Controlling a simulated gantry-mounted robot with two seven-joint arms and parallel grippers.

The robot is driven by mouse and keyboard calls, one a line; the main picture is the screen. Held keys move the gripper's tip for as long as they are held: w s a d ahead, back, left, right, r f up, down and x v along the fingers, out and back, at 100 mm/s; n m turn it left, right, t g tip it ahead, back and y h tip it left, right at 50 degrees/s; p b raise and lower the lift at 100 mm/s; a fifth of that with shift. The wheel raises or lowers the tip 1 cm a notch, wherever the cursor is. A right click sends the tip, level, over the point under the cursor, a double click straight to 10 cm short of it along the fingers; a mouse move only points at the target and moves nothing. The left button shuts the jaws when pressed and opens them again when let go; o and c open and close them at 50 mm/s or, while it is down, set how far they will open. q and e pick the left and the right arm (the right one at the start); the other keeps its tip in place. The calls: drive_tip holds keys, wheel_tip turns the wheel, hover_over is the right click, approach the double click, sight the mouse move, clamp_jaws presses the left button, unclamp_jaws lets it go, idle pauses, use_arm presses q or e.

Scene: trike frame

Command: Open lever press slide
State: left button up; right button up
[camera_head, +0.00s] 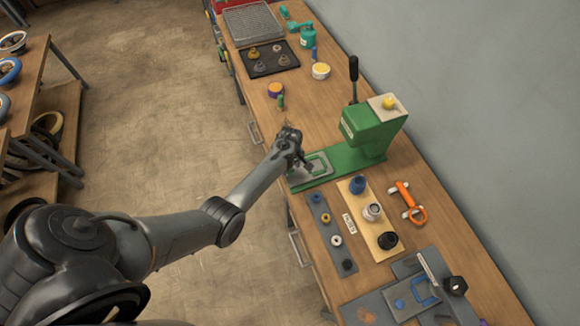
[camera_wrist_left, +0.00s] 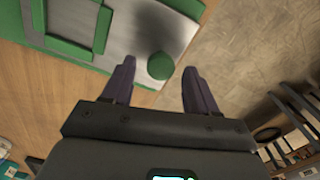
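The green lever press (camera_head: 372,130) stands on the bench, with a black lever (camera_head: 353,78) pointing up. Its grey slide plate (camera_head: 325,172) with a green square frame extends toward the bench's front edge. The plate also shows in the left wrist view (camera_wrist_left: 135,30), with a round green knob (camera_wrist_left: 160,67) at its edge. My left gripper (camera_head: 304,164) is over the front end of the slide. In the left wrist view its two dark fingers (camera_wrist_left: 159,72) are apart, one on each side of the knob; contact is not clear. My right gripper is not in view.
A wooden board (camera_head: 356,222) and a grey strip (camera_head: 328,238) with small parts lie to the right of the press. An orange tool (camera_head: 407,200) lies behind them. A black tray (camera_head: 265,62) and wire rack (camera_head: 250,22) stand at the far end.

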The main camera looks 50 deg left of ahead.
use_arm(q)
drive_tip(key=shift+r, duration=0.1)
wheel_tip(320, 180, up, 11)
drive_tip(key=shift+f, duration=0.2)
idle(0.4)
idle(0.3)
